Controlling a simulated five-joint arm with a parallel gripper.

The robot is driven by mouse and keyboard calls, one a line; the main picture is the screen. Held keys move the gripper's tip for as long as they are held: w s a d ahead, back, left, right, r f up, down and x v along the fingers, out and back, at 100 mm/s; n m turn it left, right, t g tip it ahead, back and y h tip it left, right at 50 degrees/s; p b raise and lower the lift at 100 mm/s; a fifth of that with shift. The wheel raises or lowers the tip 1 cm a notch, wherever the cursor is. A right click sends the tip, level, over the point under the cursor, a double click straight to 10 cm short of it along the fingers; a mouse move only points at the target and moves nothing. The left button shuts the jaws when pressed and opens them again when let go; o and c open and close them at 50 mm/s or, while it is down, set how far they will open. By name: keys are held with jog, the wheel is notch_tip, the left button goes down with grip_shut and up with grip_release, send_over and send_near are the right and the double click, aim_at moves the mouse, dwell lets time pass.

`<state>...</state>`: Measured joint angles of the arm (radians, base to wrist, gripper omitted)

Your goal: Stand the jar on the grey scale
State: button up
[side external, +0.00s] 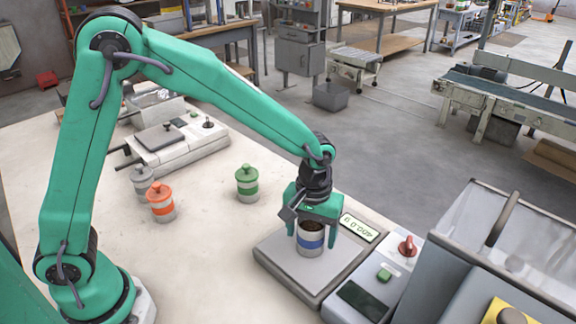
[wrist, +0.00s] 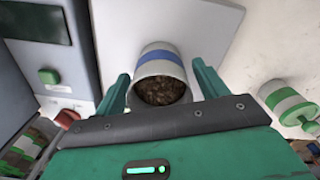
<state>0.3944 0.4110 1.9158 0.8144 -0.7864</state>
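The jar (side external: 311,239) is white with a blue band and has no lid. It stands upright on the plate of the grey scale (side external: 283,262), and brown pellets show inside it in the wrist view (wrist: 162,67). In the wrist view the fingers (wrist: 161,72) are spread, with a gap between each finger and the jar wall.
A green-banded jar (side external: 247,184), an orange-banded jar (side external: 160,202) and a grey jar (side external: 142,180) stand on the pale bench to the left, all lidded. A machine with a red knob (side external: 407,246) is close on the scale's right. The bench between is clear.

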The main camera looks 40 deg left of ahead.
jog(key=shift+r, duration=0.15)
notch_tip(320, 180, up, 12)
dwell(0.8)
dwell(0.5)
jog(key=s+a+r+m+t, duration=0.2)
jog(key=s+a, duration=0.6)
jog(key=s+a+r+m+t, duration=0.2)
jog(key=s+a+r+t, duration=0.1)
jog(key=s+a, duration=0.5)
jog(key=shift+s+a+m+t, duration=0.25)
jog(key=shift+s+m+t, duration=0.05)
jog(key=shift+s, duration=0.35)
